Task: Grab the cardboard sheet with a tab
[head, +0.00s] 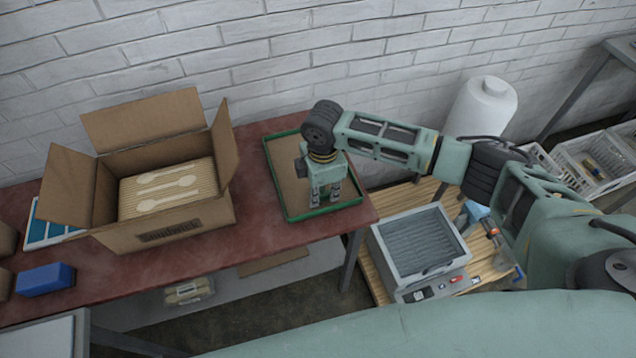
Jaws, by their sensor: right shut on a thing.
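A brown cardboard sheet (288,172) lies flat in a green-rimmed tray (277,190) on the right end of the red table. My right gripper (326,201) points down over the tray's front right part. Its fingers are shut on the cardboard sheet, near the sheet's front edge. The fingers and wrist cover that part of the sheet, so a tab cannot be made out. My left gripper is not in view.
An open cardboard box (160,235) with wooden spoons on a ribbed sheet stands left of the tray. A blue block (44,279) lies at the table's front left. A grey machine (418,245) stands right of the table, below a white roll (482,108).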

